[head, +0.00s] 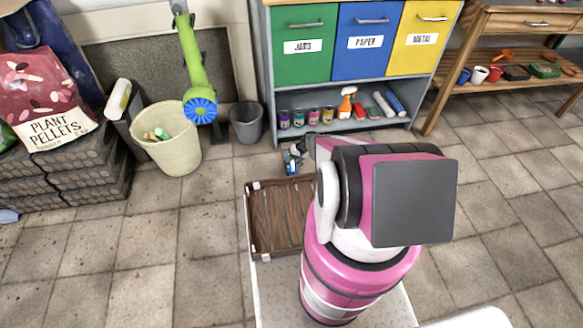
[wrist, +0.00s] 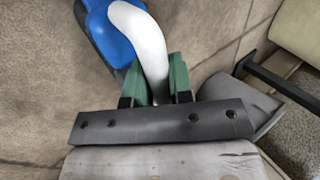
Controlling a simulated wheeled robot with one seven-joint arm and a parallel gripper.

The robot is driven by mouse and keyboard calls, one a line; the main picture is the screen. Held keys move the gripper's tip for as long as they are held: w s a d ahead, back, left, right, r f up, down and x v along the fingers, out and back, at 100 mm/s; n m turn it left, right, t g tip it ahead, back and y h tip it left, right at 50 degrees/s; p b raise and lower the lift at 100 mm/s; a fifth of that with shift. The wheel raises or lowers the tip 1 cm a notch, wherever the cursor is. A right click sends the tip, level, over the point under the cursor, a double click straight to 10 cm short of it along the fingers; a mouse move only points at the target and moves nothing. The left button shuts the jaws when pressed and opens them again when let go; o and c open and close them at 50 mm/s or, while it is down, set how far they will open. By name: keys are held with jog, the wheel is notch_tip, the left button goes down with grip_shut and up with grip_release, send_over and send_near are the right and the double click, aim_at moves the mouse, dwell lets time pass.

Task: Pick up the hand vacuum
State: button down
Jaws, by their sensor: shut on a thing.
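The hand vacuum is blue with a curved white handle. In the wrist view the hand vacuum (wrist: 108,32) fills the top middle, and the white handle runs down between the green fingers of my gripper (wrist: 155,86). My gripper is shut on that handle. In the head view the hand vacuum (head: 291,167) shows small, just beyond the wooden crate, at the end of my arm. My pink arm hides most of my gripper there. I cannot tell whether the vacuum touches the floor.
The wooden crate (head: 253,222) lies in front of me, left of my arm. A grey bin (head: 246,124) and a cream bin (head: 170,145) stand to the left. The drawer cabinet (head: 350,131) is behind the vacuum. Open tiled floor lies at left and right.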

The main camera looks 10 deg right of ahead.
jog(key=shift+r, duration=0.1)
dwell(0.3)
jog(key=shift+r, duration=0.7)
notch_tip(320, 180, up, 3)
jog(key=shift+f, duration=0.1)
jog(key=s+a+r, duration=0.5)
jog(key=s+r, duration=0.1)
jog(key=s, duration=0.4)
jog(key=shift+a+r, duration=0.35)
jog(key=shift+a, duration=0.05)
jog(key=shift+s, duration=0.1)
jog(key=c, duration=1.6)
grip_release()
grip_shut()
